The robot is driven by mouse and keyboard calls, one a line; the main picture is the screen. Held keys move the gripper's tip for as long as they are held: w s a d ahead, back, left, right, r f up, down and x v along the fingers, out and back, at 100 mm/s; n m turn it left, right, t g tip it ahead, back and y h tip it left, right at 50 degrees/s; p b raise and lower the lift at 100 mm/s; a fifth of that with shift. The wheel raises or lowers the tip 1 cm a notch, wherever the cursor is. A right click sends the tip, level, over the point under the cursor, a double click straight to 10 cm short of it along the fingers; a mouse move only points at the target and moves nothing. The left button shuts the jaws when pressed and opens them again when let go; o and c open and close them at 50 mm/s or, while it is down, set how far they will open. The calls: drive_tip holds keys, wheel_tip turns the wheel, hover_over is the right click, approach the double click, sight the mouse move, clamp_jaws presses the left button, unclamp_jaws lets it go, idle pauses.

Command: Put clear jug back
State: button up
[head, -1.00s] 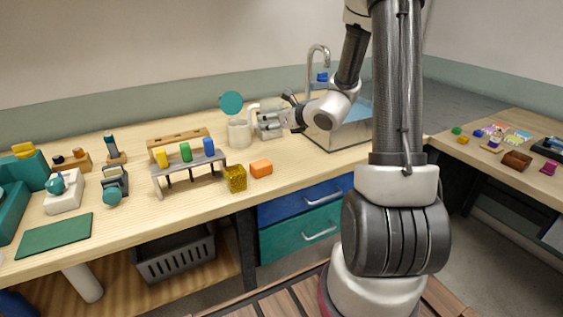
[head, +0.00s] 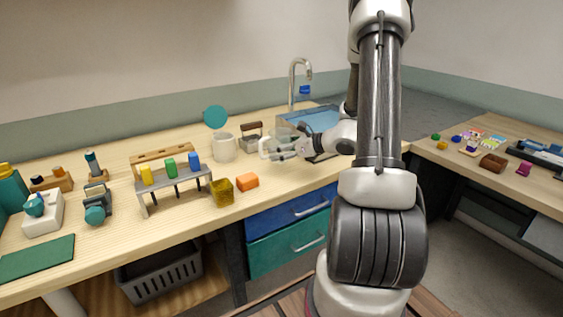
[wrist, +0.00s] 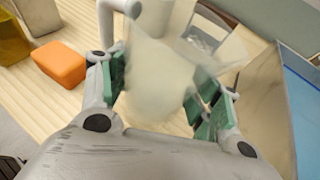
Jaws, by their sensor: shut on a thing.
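The clear jug (head: 265,147) is in my gripper (head: 287,150) above the wooden worktop, left of the sink. Its pale handle points left in the head view, and my fingers hide much of its body. In the wrist view the jug's pale, see-through body (wrist: 158,82) fills the space between the green finger pads of my gripper (wrist: 162,95). The pads are shut on its sides. I cannot tell how far its base is from the worktop.
A white mug (head: 223,148) and a brown-handled holder (head: 252,137) stand to the left of the jug. An orange block (head: 247,182) and a yellow glassy cube (head: 222,192) lie nearer the front. The sink (head: 318,119) with its tap (head: 292,82) is behind right.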

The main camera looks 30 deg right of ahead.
drive_tip(key=shift+f, duration=2.05)
drive_tip(key=shift+f, duration=0.15)
drive_tip(key=o, duration=1.2)
drive_tip(key=shift+c, duration=0.2)
